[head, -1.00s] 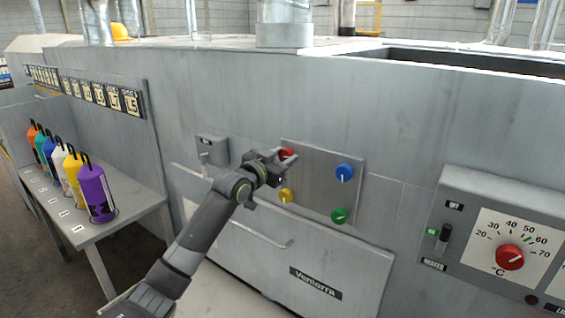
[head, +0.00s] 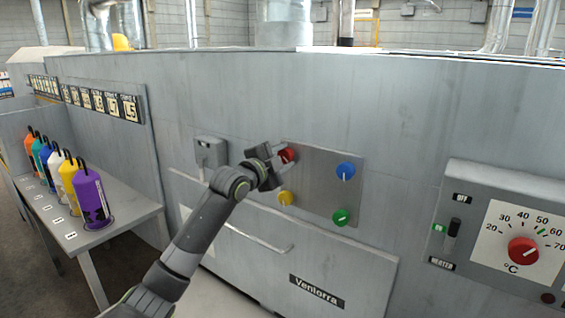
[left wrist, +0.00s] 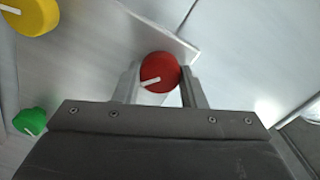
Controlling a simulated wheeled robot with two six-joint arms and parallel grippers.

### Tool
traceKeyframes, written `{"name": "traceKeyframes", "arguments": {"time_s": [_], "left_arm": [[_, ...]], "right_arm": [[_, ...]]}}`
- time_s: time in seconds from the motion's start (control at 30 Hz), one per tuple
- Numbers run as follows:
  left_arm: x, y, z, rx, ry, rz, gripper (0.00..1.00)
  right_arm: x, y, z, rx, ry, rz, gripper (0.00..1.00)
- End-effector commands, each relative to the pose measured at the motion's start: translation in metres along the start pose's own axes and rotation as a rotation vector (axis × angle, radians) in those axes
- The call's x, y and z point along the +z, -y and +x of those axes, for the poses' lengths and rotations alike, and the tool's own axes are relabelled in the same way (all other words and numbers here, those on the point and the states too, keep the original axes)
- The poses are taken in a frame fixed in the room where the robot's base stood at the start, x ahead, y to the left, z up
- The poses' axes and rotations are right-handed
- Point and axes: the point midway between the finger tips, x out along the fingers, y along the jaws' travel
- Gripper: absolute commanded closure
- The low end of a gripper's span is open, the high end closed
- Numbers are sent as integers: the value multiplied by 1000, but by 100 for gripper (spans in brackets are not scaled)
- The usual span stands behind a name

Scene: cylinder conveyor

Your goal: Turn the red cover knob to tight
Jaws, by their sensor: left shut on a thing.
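The red cover knob (head: 287,155) is at the upper left of the square grey cover plate (head: 316,189) on the machine's front. My left gripper (head: 281,156) reaches it from the left and is shut on it. In the left wrist view the red knob (left wrist: 160,72) sits between the two fingers (left wrist: 160,85), one on each side. Its white pointer line shows, slanting down to the left in that view. The right gripper is not in view.
The plate also bears a blue knob (head: 345,171), a yellow knob (head: 285,198) and a green knob (head: 341,217). A heater panel with a red dial (head: 523,251) is at the right. Colored cylinders (head: 92,199) stand on a bench at the left. A switch box (head: 211,151) is left of the plate.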

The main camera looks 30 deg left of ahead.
Motion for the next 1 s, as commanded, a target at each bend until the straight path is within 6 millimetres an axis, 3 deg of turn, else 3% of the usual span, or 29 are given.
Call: {"name": "traceKeyframes", "arguments": {"time_s": [0.6,1.0], "left_arm": [[1,-3,0,1,0,543,86],[1,-3,0,3,0,717,86]], "right_arm": [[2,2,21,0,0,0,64],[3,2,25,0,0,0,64]]}}
